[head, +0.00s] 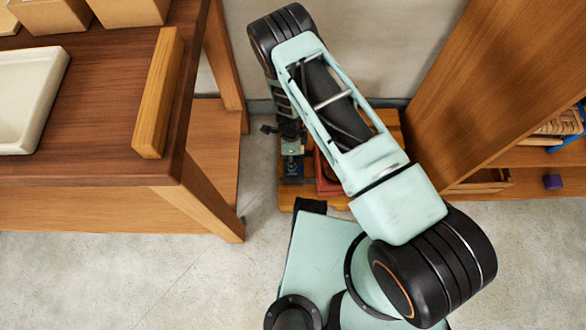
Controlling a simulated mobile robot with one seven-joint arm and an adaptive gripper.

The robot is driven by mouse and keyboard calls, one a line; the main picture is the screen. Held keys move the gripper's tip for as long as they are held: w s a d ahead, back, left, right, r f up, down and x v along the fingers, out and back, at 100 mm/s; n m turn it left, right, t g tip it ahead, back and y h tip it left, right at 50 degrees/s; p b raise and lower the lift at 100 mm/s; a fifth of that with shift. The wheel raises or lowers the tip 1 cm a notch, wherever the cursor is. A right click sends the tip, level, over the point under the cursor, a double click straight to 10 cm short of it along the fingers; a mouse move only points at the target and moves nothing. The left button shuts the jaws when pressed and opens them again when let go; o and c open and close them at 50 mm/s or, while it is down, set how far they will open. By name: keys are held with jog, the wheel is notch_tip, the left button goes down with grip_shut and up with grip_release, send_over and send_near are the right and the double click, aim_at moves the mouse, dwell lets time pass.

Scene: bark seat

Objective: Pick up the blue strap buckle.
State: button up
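My gripper (292,150) is at the lower end of my forearm and points down over a low wooden seat or box (345,202). It is small here and partly covered by my arm, so its fingers cannot be made out clearly. A small dark blue thing (293,171) shows right below it, on or in the low wooden piece. It may be the blue strap buckle, but it is too small to be sure. I cannot tell whether my gripper touches it.
A red thing (326,178) lies just right of the gripper. A wooden table (95,110) with a white tray (28,100) and a wooden bar (158,92) stands left. A wooden shelf (470,90) at right holds a purple block (552,182). Floor (130,280) at lower left is clear.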

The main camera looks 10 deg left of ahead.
jog(key=f+b, duration=0.1)
jog(key=f, duration=0.3)
jog(key=f+b, duration=0.2)
jog(key=f, duration=0.2)
jog(key=shift+d+f, duration=0.2)
jog(key=shift+f, duration=0.2)
jog(key=shift+w, duration=0.1)
grip_shut()
